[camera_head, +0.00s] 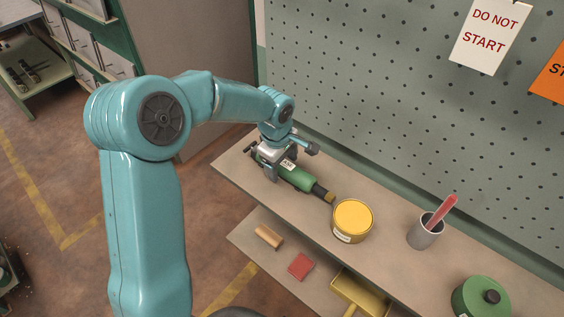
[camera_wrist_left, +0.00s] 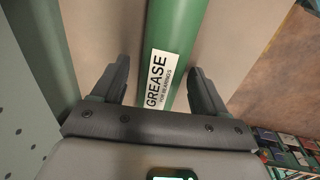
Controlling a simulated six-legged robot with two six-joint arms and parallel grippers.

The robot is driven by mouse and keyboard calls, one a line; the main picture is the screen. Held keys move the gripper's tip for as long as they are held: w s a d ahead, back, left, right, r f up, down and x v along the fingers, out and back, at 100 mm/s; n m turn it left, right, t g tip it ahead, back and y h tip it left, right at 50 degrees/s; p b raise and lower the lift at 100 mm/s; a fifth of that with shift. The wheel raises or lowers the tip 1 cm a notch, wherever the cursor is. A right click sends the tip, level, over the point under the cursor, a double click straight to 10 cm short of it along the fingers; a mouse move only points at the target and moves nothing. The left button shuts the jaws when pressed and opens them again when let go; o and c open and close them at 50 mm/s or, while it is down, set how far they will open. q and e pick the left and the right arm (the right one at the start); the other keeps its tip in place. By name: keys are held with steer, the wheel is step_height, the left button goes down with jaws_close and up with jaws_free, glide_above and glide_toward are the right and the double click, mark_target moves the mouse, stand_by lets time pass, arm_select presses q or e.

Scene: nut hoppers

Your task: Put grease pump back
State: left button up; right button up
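The grease pump (camera_head: 299,179) is a green cylinder with a white label and a dark nozzle end. It lies on its side near the left end of the upper shelf (camera_head: 385,232). My left gripper (camera_head: 284,169) is over its middle, with fingers spread on either side. In the left wrist view, the green barrel (camera_wrist_left: 183,40) with its "GREASE" label runs between the open fingers (camera_wrist_left: 160,85). A gap shows between the left finger and the barrel; the right finger is close to it, and contact is unclear. My right gripper is not in view.
A yellow-lidded tin (camera_head: 352,217) stands close to the pump's nozzle end. A grey cup (camera_head: 425,233) with a red stick and a green round container (camera_head: 481,299) are farther right. A pegboard (camera_head: 400,100) rises behind. A lower shelf holds a red block (camera_head: 301,266).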

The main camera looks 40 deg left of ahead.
arm_select(q)
steer(key=shift+s+r+p, duration=0.1)
steer(key=shift+r+p, duration=0.2)
steer(key=shift+r, duration=0.4)
step_height(320, 180, up, 11)
steer(key=s+b, duration=0.1)
steer(key=shift+s, duration=0.4)
steer(key=shift+s+f, duration=0.1)
